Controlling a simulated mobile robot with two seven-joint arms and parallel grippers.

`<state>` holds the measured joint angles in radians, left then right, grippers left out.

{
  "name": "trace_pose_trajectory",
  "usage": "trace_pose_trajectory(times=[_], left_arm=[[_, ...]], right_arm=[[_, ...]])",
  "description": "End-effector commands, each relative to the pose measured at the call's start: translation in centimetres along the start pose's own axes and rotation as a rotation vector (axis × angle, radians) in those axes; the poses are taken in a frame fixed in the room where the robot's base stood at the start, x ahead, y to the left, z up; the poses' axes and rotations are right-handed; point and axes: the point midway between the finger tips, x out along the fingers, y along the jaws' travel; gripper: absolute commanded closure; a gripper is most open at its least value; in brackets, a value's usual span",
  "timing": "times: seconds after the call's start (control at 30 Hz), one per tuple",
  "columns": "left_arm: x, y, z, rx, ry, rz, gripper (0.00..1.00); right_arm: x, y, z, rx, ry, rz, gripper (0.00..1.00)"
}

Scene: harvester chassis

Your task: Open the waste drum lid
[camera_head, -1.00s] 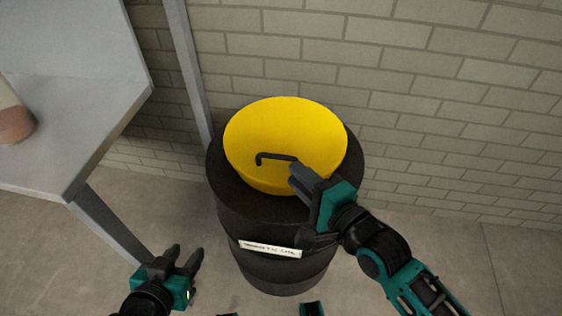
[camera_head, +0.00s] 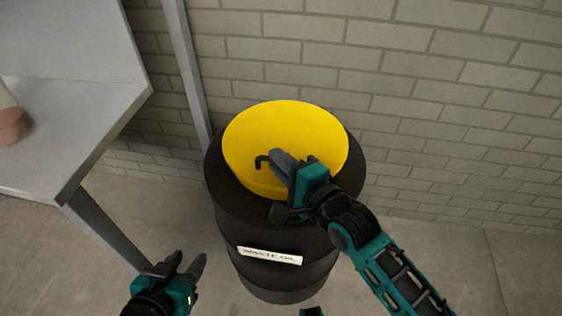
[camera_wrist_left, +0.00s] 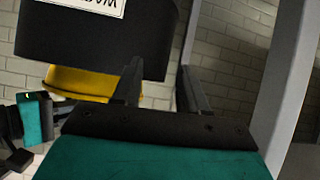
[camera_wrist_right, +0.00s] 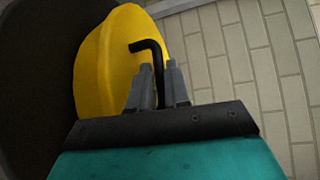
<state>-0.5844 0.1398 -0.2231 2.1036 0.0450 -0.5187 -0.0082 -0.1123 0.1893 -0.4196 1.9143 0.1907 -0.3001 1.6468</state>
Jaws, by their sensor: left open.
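The black waste drum (camera_head: 285,275) stands on the floor with a white label on its front. A bent black handle (camera_head: 261,160) rises from the lid. My right gripper (camera_head: 277,158) is at the handle. In the right wrist view the handle (camera_wrist_right: 157,60) runs between the two fingers, which sit close on both sides of it. My left gripper (camera_head: 184,262) is open and empty, low to the left of the drum. The drum (camera_wrist_left: 95,40) and lid also show in the left wrist view.
A grey table (camera_head: 60,135) stands at the left, with a pinkish round object (camera_head: 12,125) on it. A metal post (camera_head: 185,70) rises behind the drum. A brick wall (camera_head: 440,110) is close behind. Floor to the right of the drum is clear.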

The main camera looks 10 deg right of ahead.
Motion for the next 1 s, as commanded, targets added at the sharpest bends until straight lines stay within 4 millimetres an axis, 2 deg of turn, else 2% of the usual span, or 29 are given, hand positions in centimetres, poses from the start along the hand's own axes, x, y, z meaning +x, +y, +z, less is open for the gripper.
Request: trace_pose_trajectory(times=[0.63,0.87,1.0], left_arm=[[-0.2,-0.1,-0.2,0.007,-0.002,-0.002,0.57],[-1.4,-0.5,-1.7,0.011,0.001,-0.013,0.57],[-2.9,-0.6,-3.3,0.014,-0.010,-0.016,0.57]], right_arm=[[-0.1,-0.3,0.0,0.004,0.000,0.004,1.00],[-0.1,-2.0,0.1,0.034,0.001,0.034,1.00],[-0.1,-3.6,0.1,0.068,0.002,0.066,1.00]])
